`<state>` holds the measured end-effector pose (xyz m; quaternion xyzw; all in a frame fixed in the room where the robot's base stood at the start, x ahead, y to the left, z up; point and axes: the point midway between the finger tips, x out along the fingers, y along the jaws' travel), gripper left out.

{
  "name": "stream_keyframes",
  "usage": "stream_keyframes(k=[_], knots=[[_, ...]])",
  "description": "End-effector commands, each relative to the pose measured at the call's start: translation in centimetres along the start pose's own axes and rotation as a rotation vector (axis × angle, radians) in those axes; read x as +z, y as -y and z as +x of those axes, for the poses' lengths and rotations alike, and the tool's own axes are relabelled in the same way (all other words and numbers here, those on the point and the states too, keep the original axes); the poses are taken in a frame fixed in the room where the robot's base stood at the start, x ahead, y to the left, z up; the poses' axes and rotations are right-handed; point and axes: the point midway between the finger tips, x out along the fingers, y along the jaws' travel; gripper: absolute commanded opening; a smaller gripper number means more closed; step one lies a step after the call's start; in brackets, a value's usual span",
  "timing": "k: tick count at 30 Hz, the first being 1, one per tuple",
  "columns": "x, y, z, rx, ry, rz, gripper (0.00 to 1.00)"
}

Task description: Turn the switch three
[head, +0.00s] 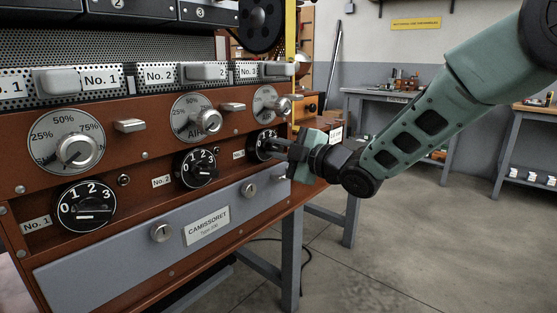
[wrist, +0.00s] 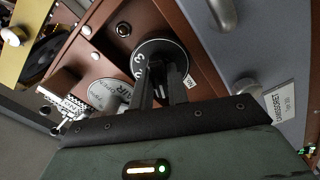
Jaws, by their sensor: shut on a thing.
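Switch three (head: 255,140) is the black round dial with white numerals at the right end of the lower row on the brown roaster panel. My gripper (head: 268,147) reaches it from the right, and its fingers are shut on the switch's knob. In the wrist view the dial (wrist: 172,46) lies just beyond my dark fingers (wrist: 162,72), with a white 3 showing on its left side. The fingers hide the knob itself and part of the dial face, so its exact setting cannot be read.
Matching black switches one (head: 86,206) and two (head: 197,168) sit to the left. Silver percent dials (head: 65,141) are above them. A grey CAMISSORET drawer front (head: 150,232) is below. The floor (head: 430,240) to the right is open, with workbenches (head: 385,97) behind.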

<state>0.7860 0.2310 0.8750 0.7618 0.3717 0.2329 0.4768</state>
Motion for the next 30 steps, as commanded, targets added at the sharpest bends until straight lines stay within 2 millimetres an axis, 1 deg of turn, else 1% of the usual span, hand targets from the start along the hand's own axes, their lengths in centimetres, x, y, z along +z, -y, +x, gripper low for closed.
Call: stream_keyframes(k=[1,6,20,21,22,23,30], knots=[[0.09,0.29,-0.02,-0.001,0.000,-0.015,0.00],[0.04,0.17,-0.03,-0.001,0.000,-0.050,0.00],[0.02,0.10,-0.03,-0.003,0.001,-0.060,0.00],[0.02,0.10,-0.03,-0.003,0.001,-0.059,0.25],[0.02,0.10,-0.03,-0.003,0.001,-0.059,0.33],[0.02,0.09,-0.03,-0.002,0.001,-0.059,0.38],[0.01,0.05,-0.02,-0.001,0.000,-0.059,0.38]])
